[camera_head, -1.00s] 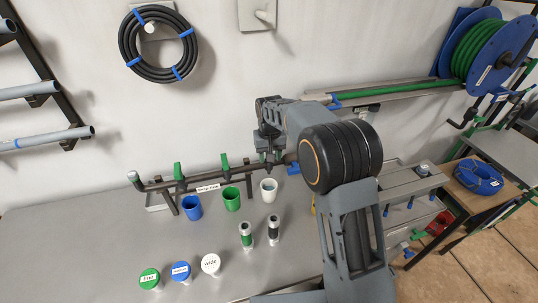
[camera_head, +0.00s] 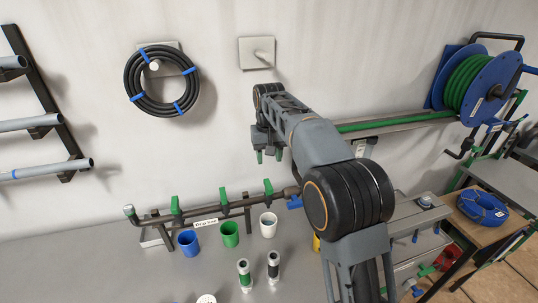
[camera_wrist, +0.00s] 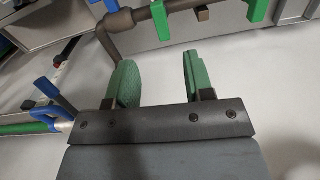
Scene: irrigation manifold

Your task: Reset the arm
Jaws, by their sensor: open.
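My gripper (camera_head: 269,156) is raised above the right end of the manifold pipe, in front of the wall. Its two green fingers stand apart with nothing between them, as the wrist view also shows (camera_wrist: 158,85).
A black hose coil (camera_head: 137,95) hangs on the wall. A green hose reel (camera_head: 477,85) and a blue coil (camera_head: 483,207) are at the right. Wall space around my gripper is clear.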

